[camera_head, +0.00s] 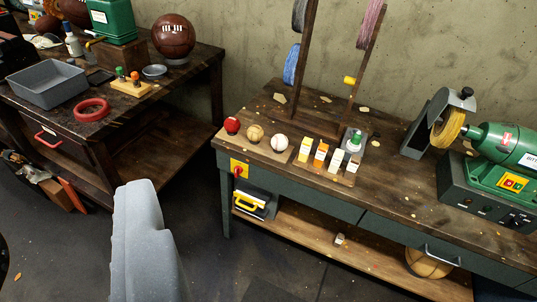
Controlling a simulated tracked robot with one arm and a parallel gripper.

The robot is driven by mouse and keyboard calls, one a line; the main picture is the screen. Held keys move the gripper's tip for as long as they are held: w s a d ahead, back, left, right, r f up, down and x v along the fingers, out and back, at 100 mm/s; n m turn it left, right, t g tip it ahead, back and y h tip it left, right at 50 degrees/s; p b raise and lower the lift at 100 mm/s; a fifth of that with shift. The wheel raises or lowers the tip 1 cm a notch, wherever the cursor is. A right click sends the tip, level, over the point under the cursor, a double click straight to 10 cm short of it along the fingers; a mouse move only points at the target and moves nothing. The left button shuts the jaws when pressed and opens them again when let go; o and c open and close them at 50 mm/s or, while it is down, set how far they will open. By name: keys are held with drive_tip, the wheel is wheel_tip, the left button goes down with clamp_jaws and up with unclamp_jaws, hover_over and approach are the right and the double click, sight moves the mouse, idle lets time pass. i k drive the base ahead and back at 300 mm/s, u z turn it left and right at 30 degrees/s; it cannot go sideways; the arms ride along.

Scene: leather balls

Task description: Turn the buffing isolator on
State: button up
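The buffing isolator (239,169) is a small yellow plate with a red knob. It sits on the front of the right-hand bench, near its left end, just below the top edge. The knob is too small for me to read its setting. My gripper (140,205) shows as a pale grey shape at the lower left, left of the isolator and apart from it. I see it from behind, and its fingers cannot be told apart. The green buffing machine (505,145) with a yellow wheel (448,128) stands at the bench's right end. It carries its own yellow switch panel (512,182).
Three balls on a wooden block (256,149), several small bottles and a spool rack (301,62) stand on the bench. A dark bench (155,115) at left holds a grey tray (47,84), a red ring and a brown ball (173,36). Floor between the benches is clear.

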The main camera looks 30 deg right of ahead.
sight(237, 169)
drive_tip(key=z, duration=0.4)
drive_tip(key=i, duration=0.8)
drive_tip(key=z, duration=0.45)
drive_tip(key=k, duration=0.85)
drive_tip(key=z, duration=0.2)
drive_tip(key=i, duration=0.8)
drive_tip(key=u, duration=0.1)
